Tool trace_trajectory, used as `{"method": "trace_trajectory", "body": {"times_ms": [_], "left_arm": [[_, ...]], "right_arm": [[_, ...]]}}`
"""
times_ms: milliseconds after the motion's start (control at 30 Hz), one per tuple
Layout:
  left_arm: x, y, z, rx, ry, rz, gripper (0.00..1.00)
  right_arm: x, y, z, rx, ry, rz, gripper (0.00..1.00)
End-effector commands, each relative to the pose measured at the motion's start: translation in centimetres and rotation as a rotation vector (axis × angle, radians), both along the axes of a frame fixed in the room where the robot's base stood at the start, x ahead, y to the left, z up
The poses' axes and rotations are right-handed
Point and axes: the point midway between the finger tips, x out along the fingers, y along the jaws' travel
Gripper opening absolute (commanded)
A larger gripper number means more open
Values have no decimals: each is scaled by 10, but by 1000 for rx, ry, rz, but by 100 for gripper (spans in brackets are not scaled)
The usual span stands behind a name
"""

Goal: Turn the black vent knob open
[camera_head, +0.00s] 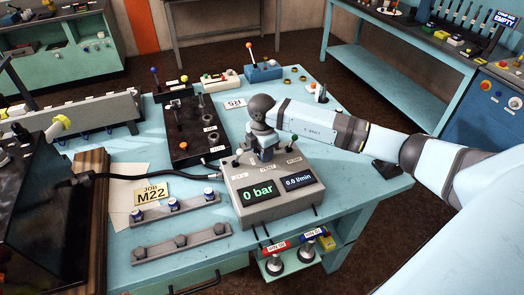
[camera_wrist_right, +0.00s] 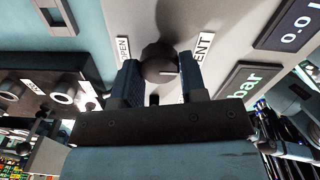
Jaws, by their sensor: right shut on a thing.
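The black vent knob (camera_wrist_right: 159,64) sits on the grey test box between a label reading OPEN (camera_wrist_right: 123,49) and a partly covered label ending in ENT (camera_wrist_right: 202,52). In the head view the right gripper (camera_head: 265,155) reaches down onto the top of the test box (camera_head: 238,187) and hides the knob. My left gripper is not in view.
The box's displays read 0 bar (camera_head: 257,191) and 0.0 l/min (camera_head: 298,181). A black hose (camera_head: 135,176) runs to its left side. A black fitting block (camera_head: 190,145) stands just behind. Blue-capped fittings (camera_head: 175,204) on a rail and a JOB M22 card (camera_head: 151,192) lie left.

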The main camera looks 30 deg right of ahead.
Motion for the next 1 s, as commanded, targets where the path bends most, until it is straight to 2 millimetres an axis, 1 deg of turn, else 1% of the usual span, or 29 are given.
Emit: {"method": "trace_trajectory", "body": {"times_ms": [100, 133, 233, 533, 667, 767, 1000], "left_arm": [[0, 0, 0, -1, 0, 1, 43], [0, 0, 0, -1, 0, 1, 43], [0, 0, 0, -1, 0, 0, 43], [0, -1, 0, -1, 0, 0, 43], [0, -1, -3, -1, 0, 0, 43], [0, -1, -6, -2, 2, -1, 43], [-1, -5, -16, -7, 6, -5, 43]], "right_arm": [[1, -1, 1, 0, -3, -2, 15], [1, -1, 1, 0, -3, -2, 41], [1, -1, 1, 0, -3, -2, 64], [0, 0, 1, 0, -1, 0, 65], [1, 0, 11, 1, -3, 0, 65], [1, 0, 28, 1, -5, 1, 65], [1, 0, 83, 0, -7, 0, 65]]}}
